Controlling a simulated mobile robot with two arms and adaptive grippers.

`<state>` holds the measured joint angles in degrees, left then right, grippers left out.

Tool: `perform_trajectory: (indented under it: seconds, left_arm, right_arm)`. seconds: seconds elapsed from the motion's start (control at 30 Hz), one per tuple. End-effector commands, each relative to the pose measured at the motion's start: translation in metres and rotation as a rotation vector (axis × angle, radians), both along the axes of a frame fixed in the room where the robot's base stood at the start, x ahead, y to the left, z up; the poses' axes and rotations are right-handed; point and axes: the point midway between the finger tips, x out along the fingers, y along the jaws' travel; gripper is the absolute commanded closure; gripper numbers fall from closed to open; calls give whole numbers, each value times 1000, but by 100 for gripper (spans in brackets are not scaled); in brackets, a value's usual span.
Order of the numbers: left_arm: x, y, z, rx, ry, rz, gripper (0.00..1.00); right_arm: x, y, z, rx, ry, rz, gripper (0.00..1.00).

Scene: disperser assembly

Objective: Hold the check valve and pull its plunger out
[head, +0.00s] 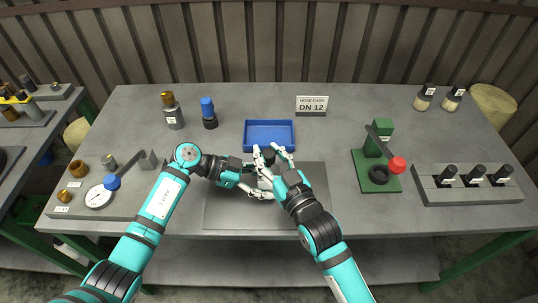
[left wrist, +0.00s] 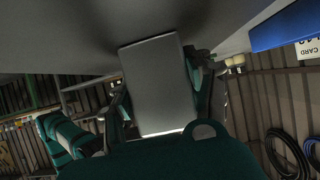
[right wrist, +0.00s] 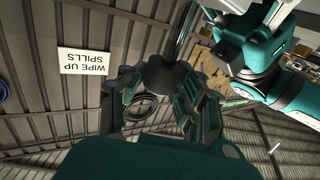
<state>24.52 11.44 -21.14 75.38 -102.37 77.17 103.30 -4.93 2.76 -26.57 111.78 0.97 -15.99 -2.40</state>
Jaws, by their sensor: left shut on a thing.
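The check valve, a light grey body (head: 264,183) with a dark top, is upright above the grey mat. My left gripper (head: 260,188) is shut on the body from the left; the grey body fills the middle of the left wrist view (left wrist: 155,85). The dark plunger (head: 268,155) shows at the top of the valve, partly hidden by fingers. My right gripper (head: 272,156) is open, its fingers spread on either side of the plunger. In the right wrist view a dark round end (right wrist: 166,73) lies between the fingers; contact cannot be told.
A blue tray (head: 269,147) stands just behind the grippers. The grey mat (head: 225,215) lies below. A green press with a red knob (head: 397,164) stands to the right, a gauge fixture (head: 98,196) to the left. A bottle with a blue cap (head: 208,115) stands back left.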

Motion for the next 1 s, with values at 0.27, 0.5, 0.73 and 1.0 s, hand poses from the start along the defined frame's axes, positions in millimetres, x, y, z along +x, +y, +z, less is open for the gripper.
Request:
perform_trajectory:
  seconds: [0.27, 0.5, 0.73, 1.0]
  left_arm:
    - [-1, -1, 0, 1, -3, -6, 100]
    - [-2, -2, 0, 0, -2, -10, 100]
    - [-3, -2, 0, -1, -3, -12, 100]
    - [-3, -2, 0, -1, -3, -12, 100]
  right_arm:
    - [0, 0, -1, 0, 2, 0, 45]
    - [-3, -2, -2, 0, 4, -1, 45]
    - [-36, -19, -3, -2, 7, 0, 45]
    - [-85, -43, -3, -2, 7, 1, 45]
